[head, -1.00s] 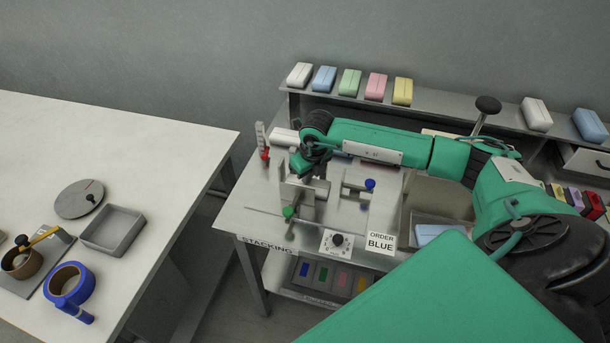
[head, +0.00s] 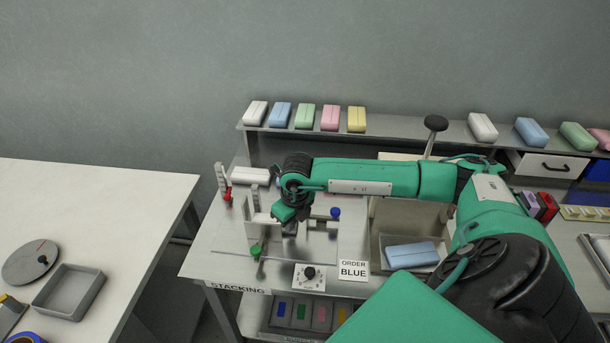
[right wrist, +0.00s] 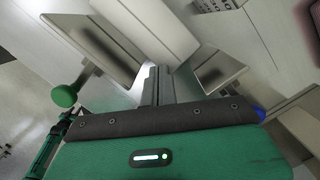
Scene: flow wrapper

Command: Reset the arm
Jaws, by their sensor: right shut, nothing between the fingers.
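My right arm (head: 375,180) is green and reaches in from the right in the head view. My right gripper (head: 290,228) points down over the stacking fixture on the metal table. In the right wrist view its fingers (right wrist: 158,84) are together and hold nothing. Metal plates of the fixture stand on both sides of the fingers. The fixture has a green knob (head: 255,249), a blue knob (head: 336,212) and a red knob (head: 228,194). My left gripper is not in view.
A dial (head: 310,276) and an ORDER BLUE sign (head: 353,269) are at the table's front. A blue pack (head: 411,255) lies in a tray to the right. Coloured packs, including a white one (head: 255,113), line the back shelf. A white table (head: 90,200) stands at left.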

